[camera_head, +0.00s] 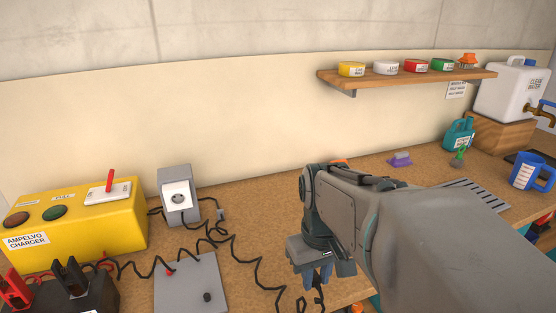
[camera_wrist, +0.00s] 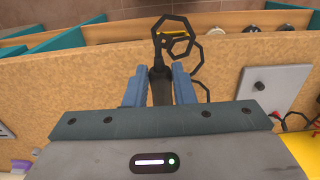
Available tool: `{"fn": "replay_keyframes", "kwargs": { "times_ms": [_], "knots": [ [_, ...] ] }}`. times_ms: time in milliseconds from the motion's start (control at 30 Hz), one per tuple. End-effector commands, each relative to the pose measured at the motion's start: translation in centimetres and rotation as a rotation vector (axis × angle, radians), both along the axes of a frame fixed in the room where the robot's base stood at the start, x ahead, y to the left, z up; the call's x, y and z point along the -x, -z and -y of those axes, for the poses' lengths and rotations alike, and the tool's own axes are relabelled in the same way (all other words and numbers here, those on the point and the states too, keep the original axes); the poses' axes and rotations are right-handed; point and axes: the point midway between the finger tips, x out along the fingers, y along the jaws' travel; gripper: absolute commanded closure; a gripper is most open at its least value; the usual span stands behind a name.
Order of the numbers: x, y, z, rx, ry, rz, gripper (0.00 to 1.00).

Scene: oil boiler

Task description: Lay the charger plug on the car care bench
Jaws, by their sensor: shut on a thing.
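My gripper (camera_head: 318,278) hangs low over the front part of the brown bench top (camera_head: 262,215), right of the grey plate. In the wrist view my gripper's blue fingers (camera_wrist: 158,80) are shut on the black charger plug (camera_wrist: 160,90). Its black cable (camera_wrist: 173,24) loops out beyond the fingertips. In the head view my arm and fingers hide most of the plug, and the coiled cable (camera_head: 262,264) runs leftward over the bench. I cannot tell whether the plug touches the bench top.
The yellow charger (camera_head: 82,220), a grey socket box (camera_head: 178,195) and a grey plate (camera_head: 190,285) occupy the left. A purple item (camera_head: 400,159), teal bottle (camera_head: 459,134) and blue jug (camera_head: 531,171) stand right. A wall shelf (camera_head: 405,78) holds tins. Open compartments (camera_wrist: 110,35) lie below the front edge.

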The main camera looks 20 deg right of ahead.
Motion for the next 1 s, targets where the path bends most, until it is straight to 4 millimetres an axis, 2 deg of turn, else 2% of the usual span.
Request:
{"fn": "replay_keyframes", "kwargs": {
  "times_ms": [167,633,867,1000],
  "knots": [
    [-1.5,1.1,-0.9,-0.001,-0.007,-0.004,1.0],
    [-9.0,6.2,-4.6,-0.001,-0.004,-0.003,1.0],
    [-10.4,7.2,-5.3,0.0,-0.002,-0.001,1.0],
    [-10.4,9.1,-5.2,-0.001,-0.001,-0.004,1.0]
  ]
}}
